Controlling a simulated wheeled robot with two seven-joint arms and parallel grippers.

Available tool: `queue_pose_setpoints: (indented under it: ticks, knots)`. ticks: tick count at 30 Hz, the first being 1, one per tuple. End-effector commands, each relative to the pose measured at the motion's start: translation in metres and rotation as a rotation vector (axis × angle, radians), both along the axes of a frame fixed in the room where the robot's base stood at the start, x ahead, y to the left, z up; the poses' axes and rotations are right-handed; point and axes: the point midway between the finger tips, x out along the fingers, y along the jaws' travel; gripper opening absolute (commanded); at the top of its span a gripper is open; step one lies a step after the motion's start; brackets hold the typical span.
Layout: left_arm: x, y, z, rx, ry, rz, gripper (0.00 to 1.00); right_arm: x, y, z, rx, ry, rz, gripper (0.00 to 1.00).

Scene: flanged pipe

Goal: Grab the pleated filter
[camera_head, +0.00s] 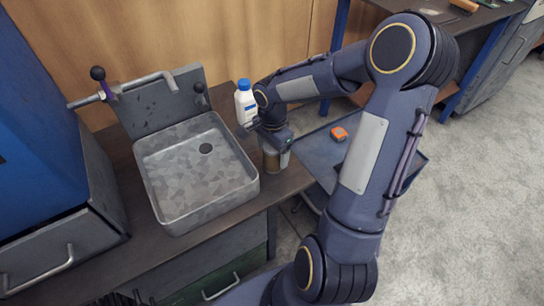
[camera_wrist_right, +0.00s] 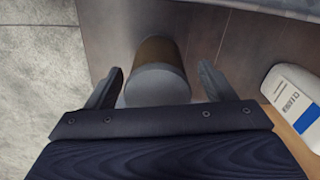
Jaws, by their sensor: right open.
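The pleated filter, a short upright cylinder with a brown side (camera_head: 272,161) and a grey end cap, stands on the wooden counter at the right of the sink. In the right wrist view the filter (camera_wrist_right: 157,84) shows between the two fingers, with a gap on each side. My right gripper (camera_head: 277,147) is open right at the filter and hides part of it in the head view. Its fingers (camera_wrist_right: 160,86) are spread either side of the filter in the wrist view. My left gripper is not in view.
A white bottle with a blue cap (camera_head: 245,103) stands close behind my right gripper. The grey sink (camera_head: 165,205) is at the left. A blue-grey tray (camera_head: 315,148) with an orange object (camera_head: 339,133) lies lower at the right. The counter edge is close to the filter.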

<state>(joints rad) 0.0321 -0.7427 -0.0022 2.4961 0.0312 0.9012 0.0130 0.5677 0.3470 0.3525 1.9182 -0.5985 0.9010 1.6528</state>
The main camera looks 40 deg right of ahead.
Motion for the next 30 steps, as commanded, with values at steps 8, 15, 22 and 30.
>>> queue_pose_setpoints:
  ticks: [8, 15, 22, 30]
  knots:
    - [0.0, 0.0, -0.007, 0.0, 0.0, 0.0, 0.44, -0.002, 0.0, -0.031, 0.001, 0.001, 0.001, 0.76]
    - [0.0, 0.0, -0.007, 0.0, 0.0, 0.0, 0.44, -0.002, 0.0, -0.03, 0.001, 0.0, 0.001, 0.72]
    - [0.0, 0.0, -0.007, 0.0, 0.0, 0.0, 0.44, -0.002, 0.0, -0.03, 0.001, 0.0, 0.001, 0.42]
    - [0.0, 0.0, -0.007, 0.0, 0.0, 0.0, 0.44, -0.002, 0.0, -0.03, 0.001, 0.0, 0.001, 0.26]
